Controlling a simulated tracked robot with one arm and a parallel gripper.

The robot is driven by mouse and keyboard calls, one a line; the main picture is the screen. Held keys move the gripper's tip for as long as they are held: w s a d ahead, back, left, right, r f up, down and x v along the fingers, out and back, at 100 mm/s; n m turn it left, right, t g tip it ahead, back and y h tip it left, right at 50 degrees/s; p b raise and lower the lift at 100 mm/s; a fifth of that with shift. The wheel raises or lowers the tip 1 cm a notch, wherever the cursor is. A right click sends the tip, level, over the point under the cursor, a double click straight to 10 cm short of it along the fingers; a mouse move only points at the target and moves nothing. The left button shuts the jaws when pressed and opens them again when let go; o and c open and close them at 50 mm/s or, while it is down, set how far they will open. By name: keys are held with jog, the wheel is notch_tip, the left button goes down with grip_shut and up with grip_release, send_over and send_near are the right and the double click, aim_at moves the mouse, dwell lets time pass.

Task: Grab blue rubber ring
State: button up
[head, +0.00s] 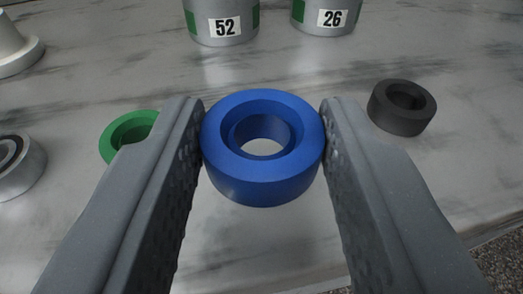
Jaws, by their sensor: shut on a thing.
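The blue rubber ring (262,190) is in the middle of the head view, its hole facing up toward the camera. My gripper (262,135) has one grey finger on each side of the ring. Both fingertips touch the ring's outer wall, so the gripper is shut on it. I cannot tell for sure whether the ring is resting on the grey marbled table (300,65) or held just above it.
A green ring (115,135) lies to the left, partly hidden by the left finger. A black ring (402,108) lies to the right. Cans marked 52 (222,25) and 26 (327,17) stand behind. A metal part (20,168) and a white part (14,48) are at far left. The table edge is at lower right.

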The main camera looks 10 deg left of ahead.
jog(key=s+a+r+b, duration=0.1)
jog(key=s+b, duration=0.4)
jog(key=s, duration=0.6)
